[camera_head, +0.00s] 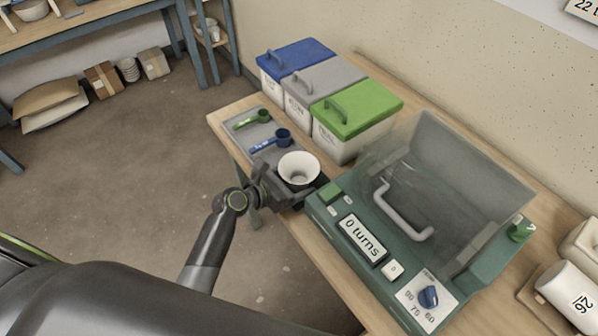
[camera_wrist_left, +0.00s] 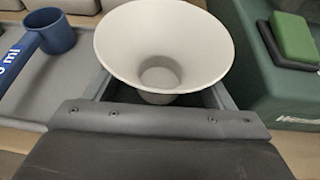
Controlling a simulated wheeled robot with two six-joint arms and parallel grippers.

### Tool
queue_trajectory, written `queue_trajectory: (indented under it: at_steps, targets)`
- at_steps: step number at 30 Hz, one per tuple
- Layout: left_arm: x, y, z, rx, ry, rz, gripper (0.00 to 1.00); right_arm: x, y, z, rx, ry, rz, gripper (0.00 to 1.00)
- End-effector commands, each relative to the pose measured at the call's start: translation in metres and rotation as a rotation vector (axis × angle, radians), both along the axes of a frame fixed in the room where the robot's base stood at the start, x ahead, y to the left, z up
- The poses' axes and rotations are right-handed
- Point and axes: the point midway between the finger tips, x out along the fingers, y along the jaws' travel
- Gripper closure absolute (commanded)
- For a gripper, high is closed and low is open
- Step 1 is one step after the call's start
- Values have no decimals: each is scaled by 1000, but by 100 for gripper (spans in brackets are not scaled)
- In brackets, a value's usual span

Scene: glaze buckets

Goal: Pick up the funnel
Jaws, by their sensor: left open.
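The funnel (camera_head: 299,168) is white with a wide round mouth facing up. It is at the table's front edge, between the grey tray and the green machine. In the left wrist view the funnel (camera_wrist_left: 164,48) fills the upper middle, and its narrow lower part shows through the mouth. My left gripper (camera_head: 300,187) is open around the funnel, with one finger on each side below the rim. In the wrist view the rim hides much of the fingers (camera_wrist_left: 160,98), so contact cannot be told. My right gripper is not in view.
A green machine (camera_head: 345,237) with a clear lid stands close to the right. A grey tray (camera_head: 240,118) holds a green scoop (camera_head: 262,116) and a blue scoop (camera_head: 282,137). Buckets with blue (camera_head: 295,55), grey (camera_head: 325,80) and green lids (camera_head: 362,106) stand behind.

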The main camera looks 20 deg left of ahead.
Motion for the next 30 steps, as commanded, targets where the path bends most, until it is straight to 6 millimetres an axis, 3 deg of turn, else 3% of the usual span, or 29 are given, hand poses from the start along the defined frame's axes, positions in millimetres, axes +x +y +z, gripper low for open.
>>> queue_trajectory:
  at_steps: [2, 14, 23, 30]
  targets:
    - [0, 0, 0, 0, 0, 0, 24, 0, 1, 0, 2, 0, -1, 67]
    - [0, 0, 0, 0, 0, 0, 75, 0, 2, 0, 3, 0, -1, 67]
    - [0, 0, 5, 0, -3, -1, 76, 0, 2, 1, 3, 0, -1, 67]
    - [0, 0, 48, 2, -7, -2, 77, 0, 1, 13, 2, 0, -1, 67]
